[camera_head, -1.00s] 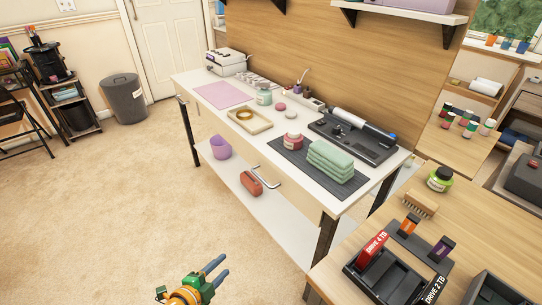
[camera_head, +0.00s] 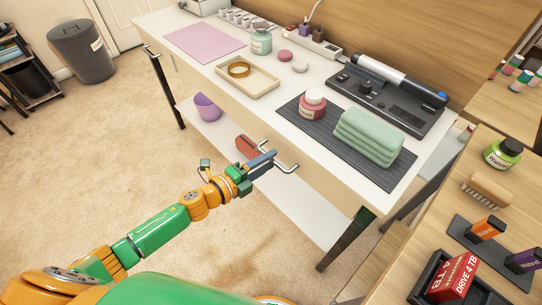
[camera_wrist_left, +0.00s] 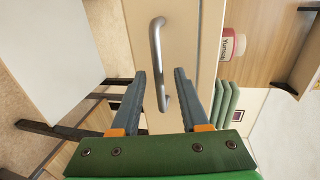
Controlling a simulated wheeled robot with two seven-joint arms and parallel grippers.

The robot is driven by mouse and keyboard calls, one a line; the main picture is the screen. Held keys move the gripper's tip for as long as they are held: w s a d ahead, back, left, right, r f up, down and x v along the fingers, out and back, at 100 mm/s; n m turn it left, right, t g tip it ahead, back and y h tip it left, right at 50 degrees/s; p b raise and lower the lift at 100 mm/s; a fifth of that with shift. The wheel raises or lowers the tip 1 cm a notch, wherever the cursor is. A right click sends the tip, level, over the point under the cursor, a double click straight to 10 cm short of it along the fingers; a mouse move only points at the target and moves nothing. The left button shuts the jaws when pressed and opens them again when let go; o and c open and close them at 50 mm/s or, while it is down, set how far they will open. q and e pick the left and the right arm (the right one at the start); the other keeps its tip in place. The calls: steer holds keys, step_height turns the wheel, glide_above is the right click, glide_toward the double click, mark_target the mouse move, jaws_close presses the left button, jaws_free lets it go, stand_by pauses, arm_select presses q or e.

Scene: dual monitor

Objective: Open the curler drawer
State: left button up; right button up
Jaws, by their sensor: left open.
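The drawer front (camera_head: 315,182) with a silver bar handle (camera_head: 284,168) is on the long side of the white table and looks closed. My left gripper (camera_head: 265,160) is open at the handle. In the left wrist view, the handle (camera_wrist_left: 156,50) runs lengthwise in the picture, its lower part between the two open fingers (camera_wrist_left: 160,75) with a gap on each side. I cannot tell how deep it sits between them. A black device with a white-and-blue roller (camera_head: 385,85) lies on the tabletop. My right gripper is not in view.
On the table (camera_head: 200,75) are a dark mat (camera_head: 290,115) with green towels (camera_head: 368,135) and a pink jar (camera_head: 312,105), and a tray (camera_head: 225,85). A lower shelf (camera_head: 275,195) holds a purple cup (camera_head: 207,107) and a red item (camera_head: 246,146). The carpet in front is clear.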

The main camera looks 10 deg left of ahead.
arm_select(q)
steer(key=shift+x, duration=1)
steer(key=shift+a, duration=0.1)
jaws_close()
steer(key=shift+f, duration=0.1)
stand_by(0.4)
